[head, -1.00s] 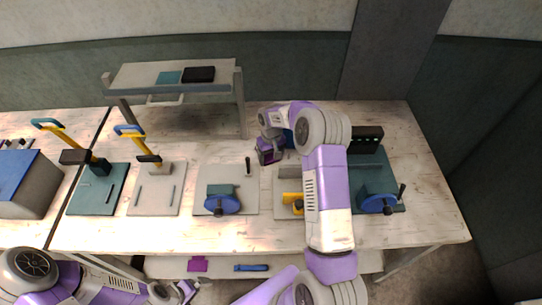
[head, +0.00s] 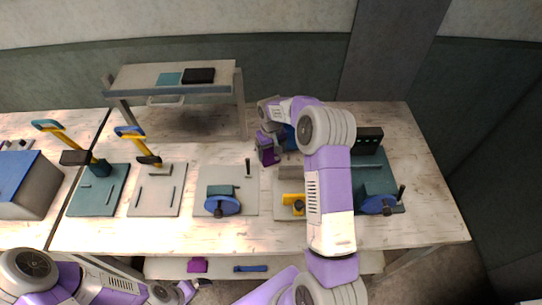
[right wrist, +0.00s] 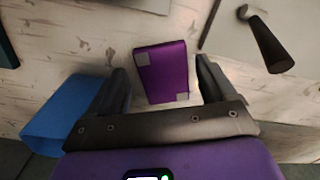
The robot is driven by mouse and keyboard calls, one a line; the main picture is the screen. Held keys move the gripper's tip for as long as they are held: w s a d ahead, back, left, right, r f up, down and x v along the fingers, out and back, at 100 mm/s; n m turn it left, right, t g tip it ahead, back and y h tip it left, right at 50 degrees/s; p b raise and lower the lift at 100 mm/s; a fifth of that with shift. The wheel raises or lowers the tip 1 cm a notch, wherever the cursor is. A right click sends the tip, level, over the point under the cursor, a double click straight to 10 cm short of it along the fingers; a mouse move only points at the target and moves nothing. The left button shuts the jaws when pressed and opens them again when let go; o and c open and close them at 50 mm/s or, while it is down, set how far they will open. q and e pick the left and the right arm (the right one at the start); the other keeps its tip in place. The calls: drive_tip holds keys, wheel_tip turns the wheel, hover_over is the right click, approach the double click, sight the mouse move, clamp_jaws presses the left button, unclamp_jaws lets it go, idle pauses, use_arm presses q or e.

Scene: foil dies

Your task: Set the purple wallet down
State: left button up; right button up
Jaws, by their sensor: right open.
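The purple wallet (right wrist: 162,72), a flat slab with grey corner patches, appears in the right wrist view to rest on the pale worn tabletop. My right gripper (right wrist: 163,78) is open, with one finger on each side of the wallet and a visible gap to each. In the head view my right gripper (head: 268,152) is low over the table, right of the raised shelf; I cannot pick the wallet out there. My left gripper (head: 187,289) is at the bottom, in front of the table, too small to tell whether open or shut.
A blue object (right wrist: 68,115) lies left of the gripper in the right wrist view; a plate with a dark handle (right wrist: 266,45) is at upper right. The raised shelf (head: 130,76), several tool plates (head: 240,205) and a magenta piece (head: 197,265) on the lower shelf also show.

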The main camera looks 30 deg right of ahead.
sight(268, 155)
wheel_tip(268, 155, up, 8)
drive_tip(key=shift+r, duration=0.15)
drive_tip(key=shift+c, duration=0.3)
drive_tip(key=f+t, duration=0.1)
drive_tip(key=f+t+b, duration=0.1)
drive_tip(key=s+f, duration=0.1)
drive_tip(key=shift+d+f+t+h+b, duration=0.25)
drive_tip(key=shift+f+t+h+b, duration=0.15)
drive_tip(key=shift+s+a+f+t+b, duration=0.4)
drive_tip(key=shift+a+f+t, duration=0.15)
drive_tip(key=shift+t, duration=0.25)
drive_tip(key=x, duration=0.7)
drive_tip(key=shift+w+d+f, duration=0.1)
drive_tip(key=shift+w, duration=0.3)
drive_tip(key=c, duration=0.8)
